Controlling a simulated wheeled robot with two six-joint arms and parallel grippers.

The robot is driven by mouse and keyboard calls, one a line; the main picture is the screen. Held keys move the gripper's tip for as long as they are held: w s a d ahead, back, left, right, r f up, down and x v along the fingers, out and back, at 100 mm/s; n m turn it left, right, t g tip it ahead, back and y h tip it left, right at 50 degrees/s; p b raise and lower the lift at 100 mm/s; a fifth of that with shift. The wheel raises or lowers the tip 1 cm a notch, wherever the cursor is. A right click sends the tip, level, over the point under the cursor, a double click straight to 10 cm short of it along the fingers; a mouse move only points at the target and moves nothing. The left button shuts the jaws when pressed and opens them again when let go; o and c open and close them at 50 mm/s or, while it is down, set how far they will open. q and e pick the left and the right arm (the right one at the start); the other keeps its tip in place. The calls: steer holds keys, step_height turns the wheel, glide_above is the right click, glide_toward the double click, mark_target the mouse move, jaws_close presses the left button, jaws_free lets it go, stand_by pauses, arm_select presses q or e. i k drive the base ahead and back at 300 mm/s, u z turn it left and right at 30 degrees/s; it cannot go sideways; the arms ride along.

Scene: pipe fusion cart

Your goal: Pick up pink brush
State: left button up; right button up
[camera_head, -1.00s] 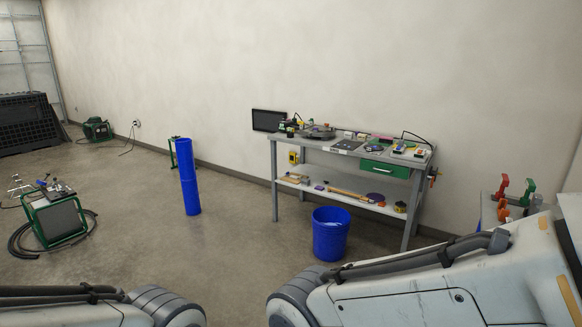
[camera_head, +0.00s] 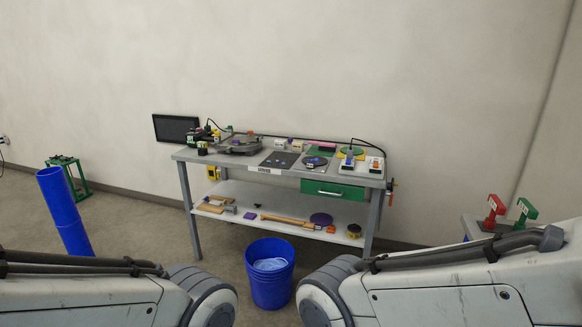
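A small pink object (camera_head: 321,146) lies at the back of the grey workbench (camera_head: 225,160), right of its middle. It may be the pink brush, but it is too small to make out bristles or a handle. It stands some distance ahead of me, across open floor. Only white links of my two arms show along the bottom of the picture. Both grippers are out of view, and nothing is seen touching the pink object.
A blue bucket (camera_head: 270,285) with light blue cloth stands before the bench. A blue pipe (camera_head: 65,210) leans at the left. A green drawer (camera_head: 333,190) is closed. A side stand with a red clamp (camera_head: 493,211) and a green clamp (camera_head: 526,212) is at right. Floor shows between my arms and the bench.

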mark_target(329, 147)
steer(key=z, duration=0.4)
steer(key=i, duration=1.95)
steer(key=z, duration=0.35)
steer(key=i, duration=1.6)
steer(key=z, duration=0.1)
